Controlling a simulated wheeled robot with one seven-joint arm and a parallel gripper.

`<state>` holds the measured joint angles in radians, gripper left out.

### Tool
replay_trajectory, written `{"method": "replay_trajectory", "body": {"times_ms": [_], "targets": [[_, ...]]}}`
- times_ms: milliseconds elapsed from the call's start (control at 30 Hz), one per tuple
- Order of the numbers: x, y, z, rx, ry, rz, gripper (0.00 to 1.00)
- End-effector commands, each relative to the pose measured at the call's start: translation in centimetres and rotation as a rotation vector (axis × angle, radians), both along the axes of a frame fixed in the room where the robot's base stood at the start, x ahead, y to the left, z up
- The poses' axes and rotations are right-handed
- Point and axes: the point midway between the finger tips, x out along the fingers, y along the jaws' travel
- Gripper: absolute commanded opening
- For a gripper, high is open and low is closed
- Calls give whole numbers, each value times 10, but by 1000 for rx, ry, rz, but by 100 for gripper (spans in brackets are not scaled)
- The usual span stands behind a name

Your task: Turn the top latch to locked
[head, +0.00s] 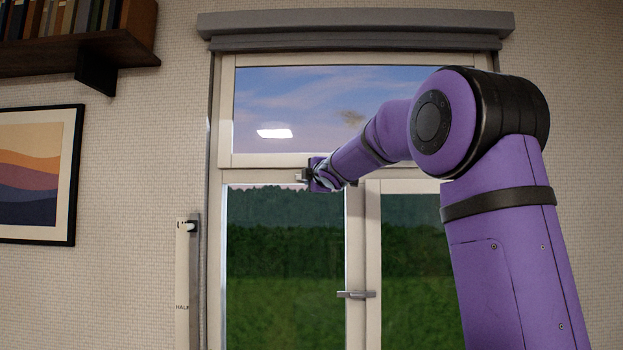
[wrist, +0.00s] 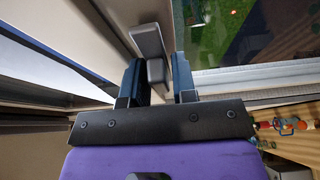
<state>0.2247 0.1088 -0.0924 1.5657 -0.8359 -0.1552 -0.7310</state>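The top latch (wrist: 149,42) is a grey metal handle on the pale window frame. In the wrist view its end reaches down between my fingers. My gripper (wrist: 157,82) is open, with one finger on each side of the latch end and visible gaps to it. In the head view my gripper (head: 318,178) is up at the crossbar between the upper pane and the lower sashes, and it hides most of the latch. A small grey piece shows just left of it. I cannot read the latch's setting.
A second grey handle (head: 355,294) sits lower, where the two sashes meet. A pale upright strip (head: 184,285) marked "HALF" is on the wall left of the window. A framed picture (head: 38,175) and a bookshelf (head: 95,48) are at far left.

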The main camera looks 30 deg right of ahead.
Motion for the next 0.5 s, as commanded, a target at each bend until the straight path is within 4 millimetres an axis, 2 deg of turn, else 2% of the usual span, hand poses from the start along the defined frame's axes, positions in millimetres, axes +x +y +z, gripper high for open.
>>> {"method": "replay_trajectory", "body": {"times_ms": [100, 200, 233, 500], "targets": [[0, 0, 0, 0, 0, 0, 26], [0, 0, 0, 0, 0, 0, 3], [0, 0, 0, 0, 0, 0, 0], [0, 1, 0, 9, -6, 1, 0]]}}
